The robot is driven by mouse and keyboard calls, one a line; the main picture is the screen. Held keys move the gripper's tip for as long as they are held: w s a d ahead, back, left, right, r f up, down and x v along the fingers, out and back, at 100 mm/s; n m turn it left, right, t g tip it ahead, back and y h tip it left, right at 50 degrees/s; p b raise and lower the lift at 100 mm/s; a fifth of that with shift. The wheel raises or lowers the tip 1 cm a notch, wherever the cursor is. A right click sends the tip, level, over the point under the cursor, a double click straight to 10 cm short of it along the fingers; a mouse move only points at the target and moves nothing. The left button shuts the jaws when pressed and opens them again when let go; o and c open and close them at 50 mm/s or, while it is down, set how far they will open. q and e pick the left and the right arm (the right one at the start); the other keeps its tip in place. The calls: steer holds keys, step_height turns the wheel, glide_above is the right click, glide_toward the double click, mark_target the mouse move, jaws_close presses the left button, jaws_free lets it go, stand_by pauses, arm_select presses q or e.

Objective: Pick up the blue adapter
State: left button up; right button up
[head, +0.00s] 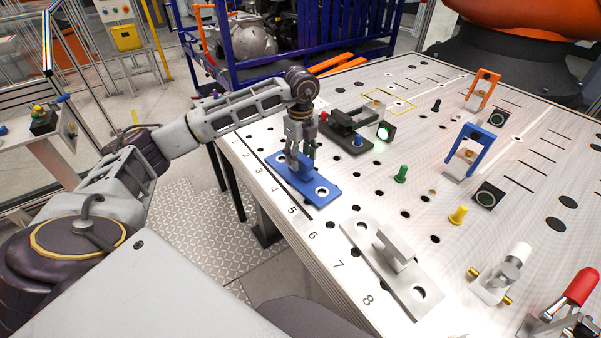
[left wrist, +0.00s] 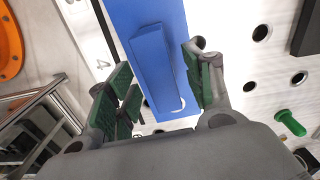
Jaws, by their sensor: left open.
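The blue adapter (head: 322,190) is a flat blue plate with a raised upright block and a round hole near its end. It lies on the perforated metal table near the left edge, by the printed number 5. My left gripper (head: 300,160) points down over it, fingers on either side of the raised block. In the left wrist view the blue adapter (left wrist: 150,50) shows between the two green-padded fingers of my left gripper (left wrist: 160,92), with gaps beside the block. The jaws are open. My right gripper is not in view.
A grey adapter (head: 395,262) lies nearer, by numbers 7 and 8. A black adapter (head: 350,130) sits behind the blue one. Green (head: 401,174) and yellow (head: 458,215) pegs stand to the right. A red-handled clamp (head: 580,288) is at the lower right.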

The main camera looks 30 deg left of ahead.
mark_target(300, 168)
arm_select(q)
steer(key=shift+f, duration=0.1)
stand_by(0.3)
steer(key=shift+f+p, duration=0.45)
steer(key=shift+f, duration=0.45)
steer(key=shift+a+f+p, duration=0.1)
steer(key=shift+f+p, duration=0.3)
steer(key=shift+f, duration=1.25)
steer(key=c, duration=0.4)
jaws_close()
steer(key=shift+w+r, duration=0.1)
steer(key=shift+r, duration=0.05)
